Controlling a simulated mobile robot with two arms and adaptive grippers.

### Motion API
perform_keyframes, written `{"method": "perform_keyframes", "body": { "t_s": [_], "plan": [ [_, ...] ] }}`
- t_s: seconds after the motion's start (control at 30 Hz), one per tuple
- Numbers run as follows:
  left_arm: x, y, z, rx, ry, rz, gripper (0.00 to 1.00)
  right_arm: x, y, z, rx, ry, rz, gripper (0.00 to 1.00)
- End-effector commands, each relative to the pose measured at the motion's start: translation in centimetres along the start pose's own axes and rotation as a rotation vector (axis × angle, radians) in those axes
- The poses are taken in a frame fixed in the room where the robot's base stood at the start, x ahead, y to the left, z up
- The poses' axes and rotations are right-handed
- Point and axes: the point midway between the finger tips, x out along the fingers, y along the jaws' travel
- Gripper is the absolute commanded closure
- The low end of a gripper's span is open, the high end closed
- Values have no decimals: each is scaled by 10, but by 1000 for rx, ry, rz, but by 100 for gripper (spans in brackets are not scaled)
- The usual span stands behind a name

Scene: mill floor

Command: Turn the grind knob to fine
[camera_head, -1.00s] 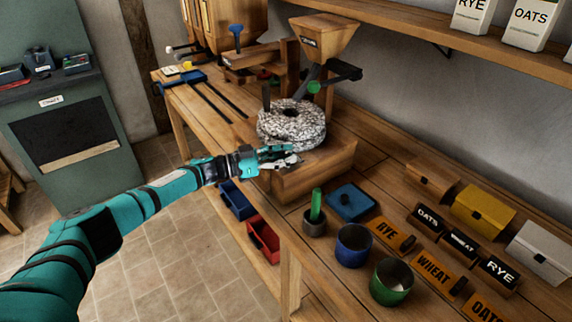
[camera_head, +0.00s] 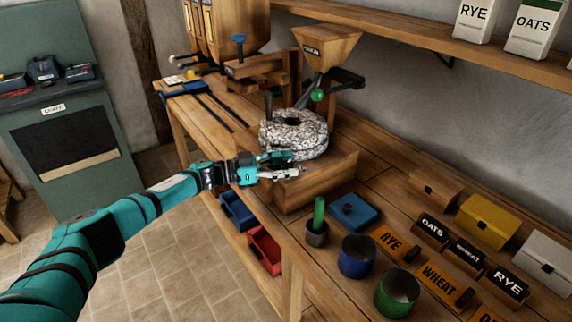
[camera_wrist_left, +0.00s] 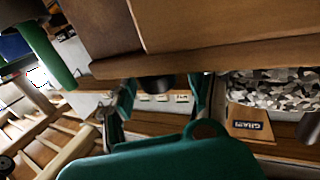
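The mill has a speckled millstone (camera_head: 293,135) on a wooden base (camera_head: 325,178), with a wooden hopper (camera_head: 327,45) above. My left gripper (camera_head: 285,165) is at the near-left side of the base, just below the stone. In the left wrist view, a dark round knob (camera_wrist_left: 155,84) sticks out from a wooden edge, between my two spread fingers (camera_wrist_left: 160,95). It looks like the grind knob; its setting cannot be read, and I cannot tell whether the fingers touch it. The head view hides it behind the gripper. My right gripper is out of view.
A green ball (camera_head: 317,95) sits above the stone. Blue (camera_head: 238,210) and red (camera_head: 264,249) bins are below the bench edge.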

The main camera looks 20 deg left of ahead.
Motion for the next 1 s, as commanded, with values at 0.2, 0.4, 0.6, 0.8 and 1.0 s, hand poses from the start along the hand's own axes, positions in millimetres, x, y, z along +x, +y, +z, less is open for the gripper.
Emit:
{"method": "perform_keyframes", "body": {
  "t_s": [0.2,0.4,0.6,0.8,1.0],
  "plan": [
    [0,0,-1,1,2,1,45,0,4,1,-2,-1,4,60],
    [-23,0,0,1,0,-1,45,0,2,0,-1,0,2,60],
    [-67,0,1,0,-1,-3,45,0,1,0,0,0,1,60],
    [-103,0,0,0,0,-2,45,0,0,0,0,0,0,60],
    [-119,0,0,0,2,-1,45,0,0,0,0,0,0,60]
  ]
}}
